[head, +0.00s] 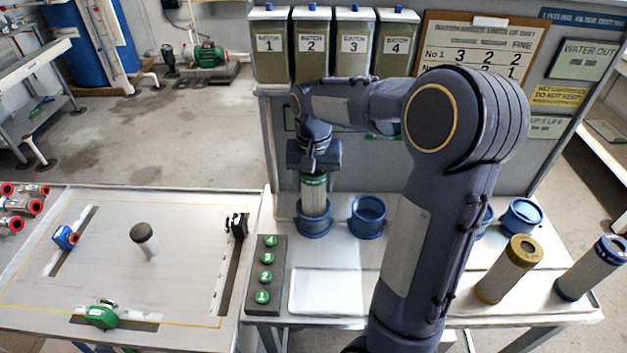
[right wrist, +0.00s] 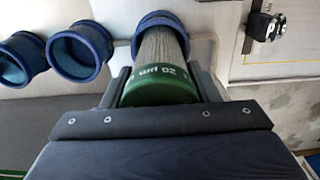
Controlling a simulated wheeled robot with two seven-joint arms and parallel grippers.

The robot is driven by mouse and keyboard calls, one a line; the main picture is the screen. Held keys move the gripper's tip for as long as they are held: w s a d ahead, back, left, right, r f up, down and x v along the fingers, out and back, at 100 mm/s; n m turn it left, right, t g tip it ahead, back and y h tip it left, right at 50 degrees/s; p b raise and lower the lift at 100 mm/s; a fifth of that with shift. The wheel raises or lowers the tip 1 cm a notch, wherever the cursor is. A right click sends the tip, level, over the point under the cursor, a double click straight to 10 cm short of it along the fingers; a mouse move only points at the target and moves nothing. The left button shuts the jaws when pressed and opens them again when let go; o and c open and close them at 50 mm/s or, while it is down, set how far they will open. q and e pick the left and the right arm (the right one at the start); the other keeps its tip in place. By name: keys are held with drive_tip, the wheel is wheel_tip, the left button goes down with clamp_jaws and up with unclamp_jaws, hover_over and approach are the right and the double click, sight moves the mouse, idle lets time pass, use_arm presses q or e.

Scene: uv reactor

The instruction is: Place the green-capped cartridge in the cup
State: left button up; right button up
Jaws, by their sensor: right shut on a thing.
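My right gripper (head: 314,168) is shut on the green-capped cartridge (head: 314,194), near its top. The cartridge has a pale mesh body and stands upright, with its lower end within the rim of the leftmost blue cup (head: 313,224). In the right wrist view the green cap (right wrist: 158,87) marked "20 µm" sits between the fingers (right wrist: 163,92), and the body runs down into the blue cup (right wrist: 161,20). I cannot tell whether the cartridge touches the cup's bottom. My left gripper is not in view.
Another blue cup (head: 368,217) stands just to the right, and one (head: 520,217) farther right. A yellow-capped cartridge (head: 507,268) and a blue-capped cartridge (head: 592,267) stand at the right. A white tray (head: 325,292) lies in front.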

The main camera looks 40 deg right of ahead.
drive_tip(key=shift+f, duration=0.1)
drive_tip(key=o, duration=0.6)
drive_tip(key=shift+f, duration=0.1)
drive_tip(key=o, duration=0.5)
drive_tip(key=shift+c, duration=0.2)
